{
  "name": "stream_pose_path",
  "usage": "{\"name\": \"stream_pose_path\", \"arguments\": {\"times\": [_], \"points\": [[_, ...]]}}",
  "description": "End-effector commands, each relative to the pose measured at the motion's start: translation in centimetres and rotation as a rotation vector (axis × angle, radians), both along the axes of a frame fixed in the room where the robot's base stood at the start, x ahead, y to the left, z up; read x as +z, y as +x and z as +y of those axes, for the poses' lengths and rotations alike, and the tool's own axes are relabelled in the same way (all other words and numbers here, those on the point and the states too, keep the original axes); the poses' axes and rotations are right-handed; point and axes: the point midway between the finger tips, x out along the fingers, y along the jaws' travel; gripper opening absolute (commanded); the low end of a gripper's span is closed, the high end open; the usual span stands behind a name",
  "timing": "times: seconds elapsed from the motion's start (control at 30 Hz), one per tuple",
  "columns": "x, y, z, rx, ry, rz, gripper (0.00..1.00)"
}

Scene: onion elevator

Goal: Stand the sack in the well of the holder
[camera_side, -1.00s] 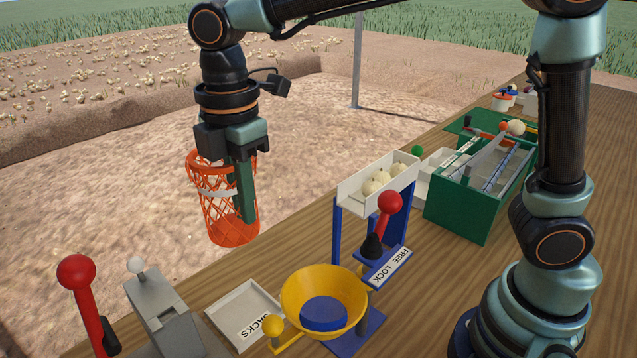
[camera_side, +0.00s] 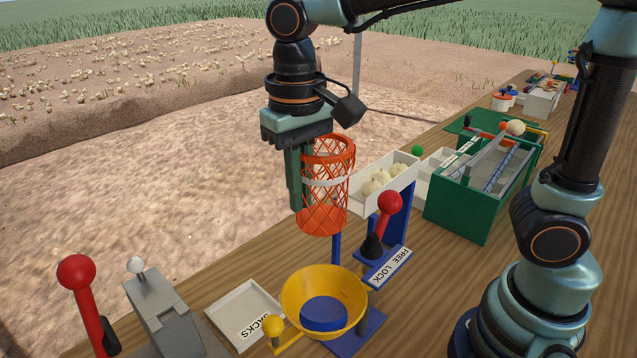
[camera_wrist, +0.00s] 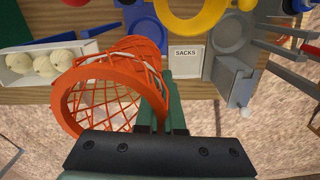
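The sack (camera_side: 325,197) is an orange net tube with a wider rim and a pale band, held upright in the air. My gripper (camera_side: 296,205) has its green fingers pointing down at the sack's left side, closed on its wall. In the wrist view the sack (camera_wrist: 78,88) shows its open mouth, left of the green fingers (camera_wrist: 173,85); the exact pinch is partly hidden. A yellow funnel-like ring (camera_side: 292,308) over a blue round piece (camera_side: 324,313) stands on the bench, below the sack; this looks like the holder, but its well is not clearly visible.
A white SACKS tray (camera_side: 222,318) lies left of the yellow ring. A white chute with pale onions (camera_side: 377,182) and a red-knobbed lever (camera_side: 390,203) stand close right of the sack. A grey block (camera_side: 165,310) and red lever (camera_side: 77,272) stand at left.

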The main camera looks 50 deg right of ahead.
Motion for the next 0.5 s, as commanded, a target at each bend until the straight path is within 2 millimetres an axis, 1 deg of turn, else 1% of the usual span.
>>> {"name": "stream_pose_path", "arguments": {"times": [0.13,0.23,0.37,0.5], "points": [[-0.3,-0.2,-0.3,-0.074,0.0,0.0,0.0],[-1.6,-0.2,-0.3,-0.088,-0.002,0.003,0.0],[-4.6,-0.3,-0.4,-0.087,-0.004,0.006,0.0],[-8.1,-0.3,-0.4,-0.085,-0.004,0.006,0.0]]}}
